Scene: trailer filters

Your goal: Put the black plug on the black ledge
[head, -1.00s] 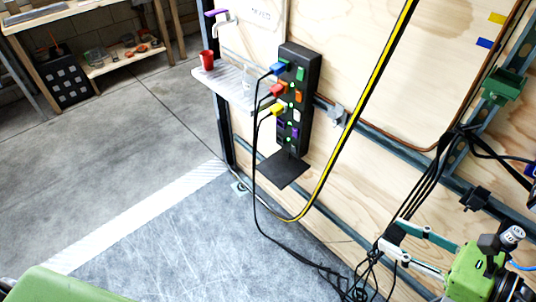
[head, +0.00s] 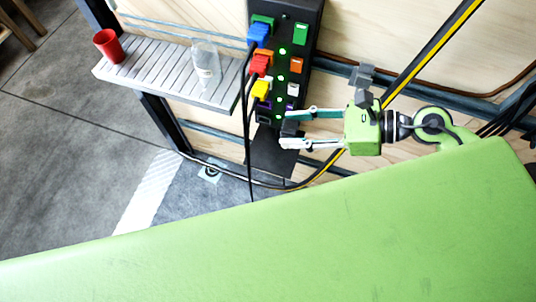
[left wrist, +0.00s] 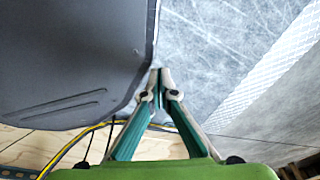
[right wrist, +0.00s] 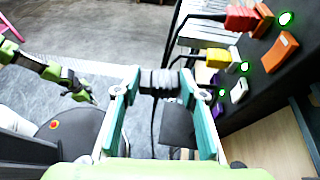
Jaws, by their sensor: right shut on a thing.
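The black plug (right wrist: 160,82) is dark grey and ribbed in the right wrist view, held crosswise between my right fingertips, with a black cable hanging from it. In the head view the plug (head: 290,128) is small and dark. My right gripper (head: 284,128) is shut on it, in front of the lower part of the black socket panel. The black ledge (head: 272,162) is a flat plate under the panel, below the gripper; it also shows in the right wrist view (right wrist: 176,126), beyond and below the plug. My left gripper (left wrist: 160,76) is shut and empty over the floor.
The socket panel (head: 316,35) has blue (head: 258,35), red (head: 259,65) and yellow (head: 261,90) plugs in it, with hanging cables. A slatted shelf (head: 150,75) left of it holds a red cup (head: 108,47) and a clear cup (head: 206,64). A yellow-black cable crosses the wall.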

